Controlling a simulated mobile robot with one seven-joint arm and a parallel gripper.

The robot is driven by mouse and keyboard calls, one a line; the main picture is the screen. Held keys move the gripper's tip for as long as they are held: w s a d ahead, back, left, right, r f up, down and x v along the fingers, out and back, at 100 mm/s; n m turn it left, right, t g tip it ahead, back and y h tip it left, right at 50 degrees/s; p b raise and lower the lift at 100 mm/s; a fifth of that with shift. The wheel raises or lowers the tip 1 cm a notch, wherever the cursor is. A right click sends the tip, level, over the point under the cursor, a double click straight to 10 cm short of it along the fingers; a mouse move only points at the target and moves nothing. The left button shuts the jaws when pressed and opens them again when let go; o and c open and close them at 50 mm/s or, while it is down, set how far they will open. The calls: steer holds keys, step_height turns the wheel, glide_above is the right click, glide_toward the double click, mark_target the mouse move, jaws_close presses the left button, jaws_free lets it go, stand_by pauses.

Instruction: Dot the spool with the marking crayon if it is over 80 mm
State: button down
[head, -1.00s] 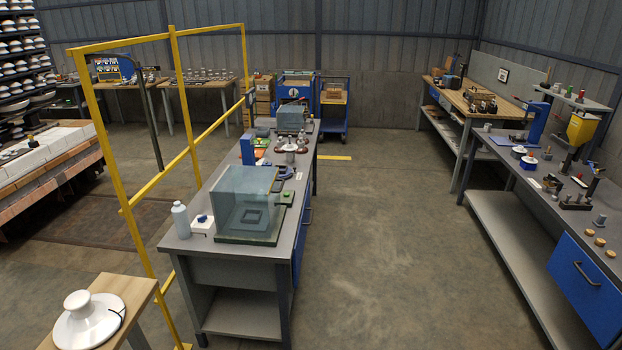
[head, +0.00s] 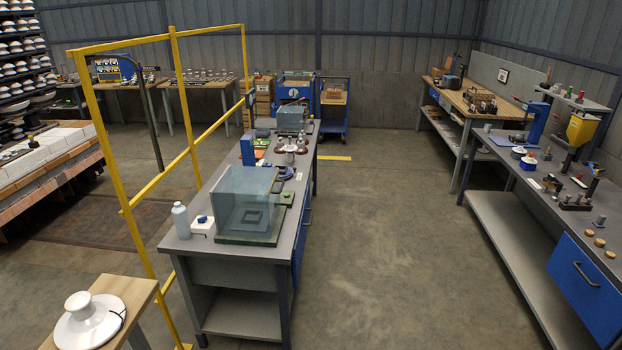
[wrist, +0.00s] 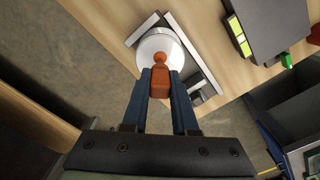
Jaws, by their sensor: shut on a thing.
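My gripper (wrist: 161,82) shows in the wrist view, its two blue fingers shut on an orange-brown piece with a rounded tip, which looks like the marking crayon (wrist: 159,84). Below it, on a light wooden top, is a round white thing seen from above, likely the spool (wrist: 155,46). The crayon's tip overlaps the white face in the picture; I cannot tell whether it touches. A grey metal frame with angled bars (wrist: 194,50) lies beside and partly around the spool. Much of the spool's lower side is hidden by the crayon and fingers. The gripper is not in the head view.
In the wrist view, a dark box with yellow panels (wrist: 268,25) stands on the wooden top to the right, with a green piece (wrist: 288,62) by it. The head view shows a grey bench with a clear box (head: 240,200), a yellow rail (head: 127,215) and open floor (head: 385,240).

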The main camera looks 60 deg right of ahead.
steer(key=shift+r+p, duration=3.55)
steer(key=shift+p, duration=0.15)
steer(key=shift+f, duration=0.1)
